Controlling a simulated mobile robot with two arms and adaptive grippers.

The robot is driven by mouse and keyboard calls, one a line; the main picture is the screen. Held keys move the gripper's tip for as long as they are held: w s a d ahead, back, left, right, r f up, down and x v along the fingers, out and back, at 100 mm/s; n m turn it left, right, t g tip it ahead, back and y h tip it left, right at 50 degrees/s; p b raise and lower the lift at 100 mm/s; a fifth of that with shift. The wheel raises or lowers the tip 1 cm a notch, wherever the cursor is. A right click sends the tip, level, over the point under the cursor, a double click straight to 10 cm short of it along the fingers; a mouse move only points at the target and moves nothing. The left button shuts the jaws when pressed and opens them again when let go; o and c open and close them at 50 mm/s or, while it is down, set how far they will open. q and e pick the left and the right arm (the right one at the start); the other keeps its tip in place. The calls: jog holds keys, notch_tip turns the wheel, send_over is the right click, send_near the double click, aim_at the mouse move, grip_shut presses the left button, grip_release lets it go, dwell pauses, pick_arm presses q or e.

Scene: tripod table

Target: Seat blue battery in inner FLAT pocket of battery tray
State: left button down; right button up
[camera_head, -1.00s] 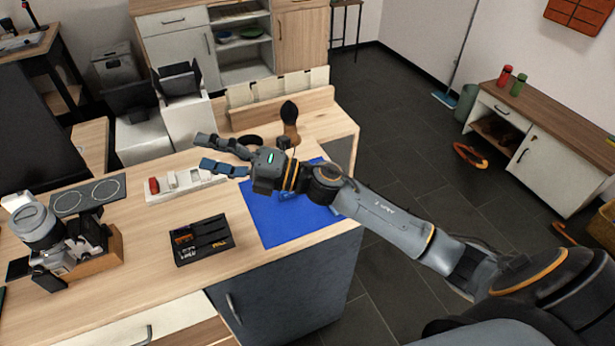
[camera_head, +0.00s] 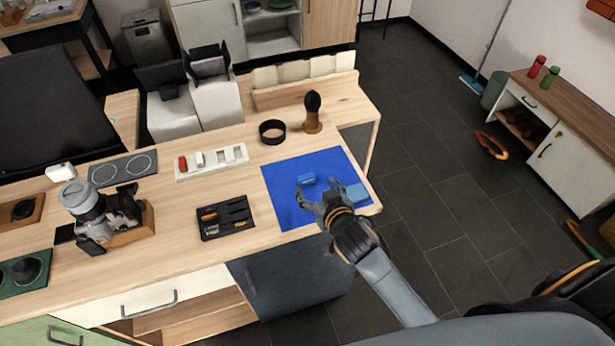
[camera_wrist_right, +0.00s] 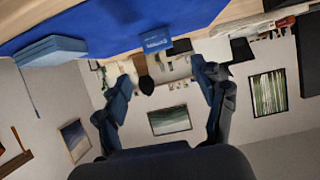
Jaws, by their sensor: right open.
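The blue battery appears to be the small blue block (camera_head: 306,179) on the blue mat (camera_head: 285,205). It also shows in the right wrist view (camera_wrist_right: 156,40), beyond and between the fingers. My right gripper (camera_head: 316,190) is open and empty, just on the near side of the block and apart from it. Its spread fingers also show in the right wrist view (camera_wrist_right: 162,76). A black slotted tray (camera_head: 225,217), seemingly the battery tray, lies left of the mat with orange and reddish pieces at its left end. Its pocket labels are too small to read. My left gripper is out of view.
A lighter blue flat block (camera_head: 357,192) lies right of my right gripper. A white tray (camera_head: 211,161) with a red piece, a black ring (camera_head: 272,132) and a brush (camera_head: 312,112) stand farther back. A camera (camera_head: 105,210) stands left. Bare wood separates black tray and mat.

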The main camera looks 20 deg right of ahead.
aim_at(307, 178)
jog(key=shift+f+p+x, duration=0.15)
jog(key=shift+p+x, duration=0.15)
jog(key=shift+x, duration=1.6)
jog(key=shift+f+p+x, duration=0.2)
jog(key=shift+p+x, duration=0.1)
jog(key=shift+x, duration=1.6)
jog(key=shift+s, duration=0.15)
jog(key=shift+r, duration=0.1)
jog(key=c, duration=1.4)
